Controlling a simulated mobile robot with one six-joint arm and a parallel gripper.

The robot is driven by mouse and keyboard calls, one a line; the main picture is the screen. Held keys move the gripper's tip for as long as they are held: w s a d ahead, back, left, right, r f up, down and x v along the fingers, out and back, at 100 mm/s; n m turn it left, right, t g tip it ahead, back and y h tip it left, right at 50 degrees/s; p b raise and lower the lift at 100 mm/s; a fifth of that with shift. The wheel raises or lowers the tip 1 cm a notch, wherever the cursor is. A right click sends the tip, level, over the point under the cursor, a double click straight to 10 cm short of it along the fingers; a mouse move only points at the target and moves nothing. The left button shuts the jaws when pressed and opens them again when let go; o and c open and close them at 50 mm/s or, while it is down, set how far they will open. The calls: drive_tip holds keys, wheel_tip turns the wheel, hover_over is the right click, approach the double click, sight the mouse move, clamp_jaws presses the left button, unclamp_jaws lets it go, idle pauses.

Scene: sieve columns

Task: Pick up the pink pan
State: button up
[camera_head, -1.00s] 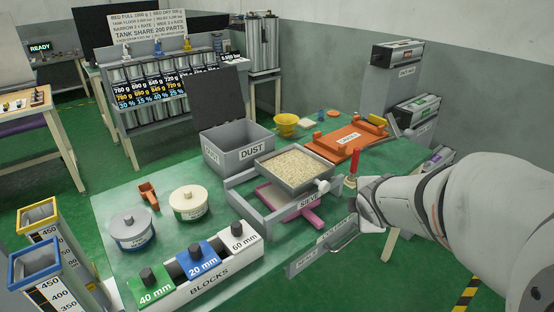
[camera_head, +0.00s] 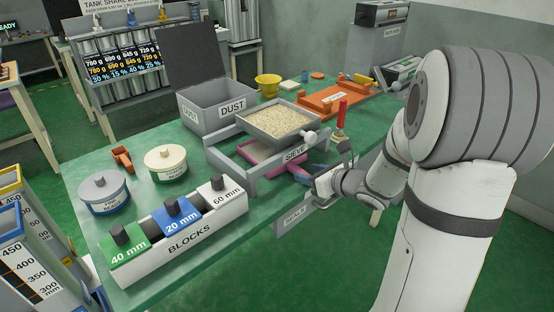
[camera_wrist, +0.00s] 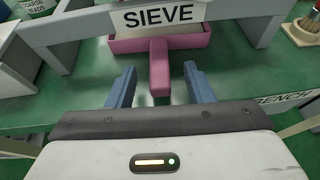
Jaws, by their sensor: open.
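The pink pan (camera_head: 258,151) sits under the grey sieve frame (camera_head: 295,154), with its handle sticking out toward me. In the wrist view the pan's front wall (camera_wrist: 190,40) shows below the SIEVE label, and its pink handle (camera_wrist: 159,70) points down between my fingers. My gripper (camera_wrist: 160,88) is open, with one blue-grey finger on each side of the handle and a gap on both sides. In the head view my gripper (camera_head: 312,174) is at the front right of the sieve, and it partly hides the handle.
A tray of pale grains (camera_head: 280,123) rests on top of the sieve frame. The DUST bin (camera_head: 232,107) stands behind it, an orange tray (camera_head: 335,98) behind right, and the BLOCKS rack (camera_head: 185,240) front left. A red-handled brush (camera_head: 341,116) stands at right.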

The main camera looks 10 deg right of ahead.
sight(301, 171)
drive_tip(key=x, duration=0.4)
drive_tip(key=shift+w+a+f, duration=0.2)
drive_tip(key=shift+w, duration=0.05)
clamp_jaws()
